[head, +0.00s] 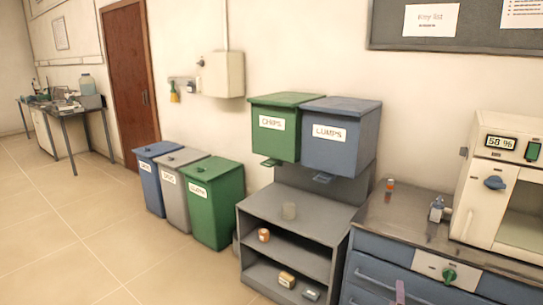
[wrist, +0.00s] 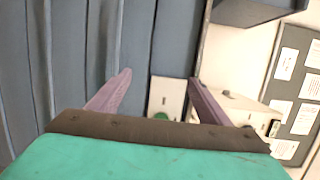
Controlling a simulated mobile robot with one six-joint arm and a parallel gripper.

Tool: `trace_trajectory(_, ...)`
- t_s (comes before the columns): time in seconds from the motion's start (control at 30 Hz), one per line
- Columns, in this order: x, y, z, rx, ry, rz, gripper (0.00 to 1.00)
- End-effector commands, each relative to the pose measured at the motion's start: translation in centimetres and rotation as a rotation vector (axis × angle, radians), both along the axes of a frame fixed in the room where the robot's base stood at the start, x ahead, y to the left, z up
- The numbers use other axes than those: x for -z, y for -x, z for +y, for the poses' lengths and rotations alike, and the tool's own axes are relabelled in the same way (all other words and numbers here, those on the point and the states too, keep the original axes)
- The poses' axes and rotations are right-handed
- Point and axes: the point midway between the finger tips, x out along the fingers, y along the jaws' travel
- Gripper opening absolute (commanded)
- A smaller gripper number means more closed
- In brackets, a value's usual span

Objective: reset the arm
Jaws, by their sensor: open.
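My gripper (wrist: 158,78) shows in the wrist view as two purple fingers spread apart, with nothing between them. A small purple piece that looks like one of my fingers (head: 400,291) shows at the bottom edge of the head view, in front of the blue drawers (head: 375,268). The rest of my arm is hidden in the head view.
A furnace (head: 498,130) stands on the counter (head: 400,215) at right, beside a small bottle (head: 436,209). A grey shelf unit (head: 262,218) holds several small items below the CHIPS (head: 272,145) and LUMPS (head: 340,146) bins.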

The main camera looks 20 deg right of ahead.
Motion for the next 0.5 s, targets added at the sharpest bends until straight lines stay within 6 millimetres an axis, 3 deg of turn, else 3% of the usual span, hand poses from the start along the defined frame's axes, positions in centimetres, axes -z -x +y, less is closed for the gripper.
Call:
trace_trajectory(0.2, 1.8, -4.8, 6.4, -0.113, -0.027, 0.021, 0.72)
trace_trajectory(0.5, 6.1, -9.2, 15.1, -0.243, -0.083, 0.129, 0.72)
